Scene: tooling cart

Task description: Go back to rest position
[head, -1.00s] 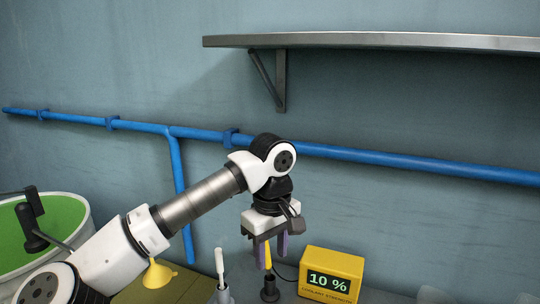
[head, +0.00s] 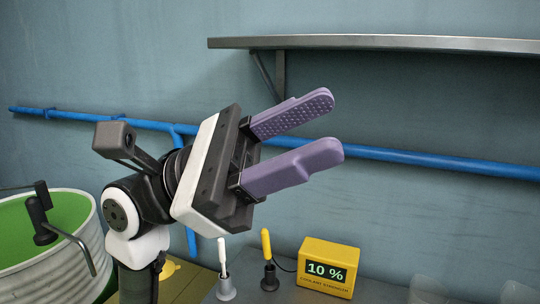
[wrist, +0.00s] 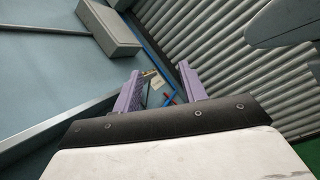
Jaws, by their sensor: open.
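My gripper (head: 322,126) is raised in front of the wall in the head view. Its two purple fingers point up and to the right, spread apart, with nothing between them. In the wrist view, my gripper (wrist: 158,84) also shows both purple fingers apart and empty.
A yellow display box (head: 328,268) reading 10 % stands on the cart top. Beside it are a yellow-handled probe in a dark holder (head: 270,277) and a white one in a grey holder (head: 225,287). A green-lined bucket (head: 75,262) is at left. A metal shelf (head: 380,42) and blue pipe (head: 420,159) are on the wall.

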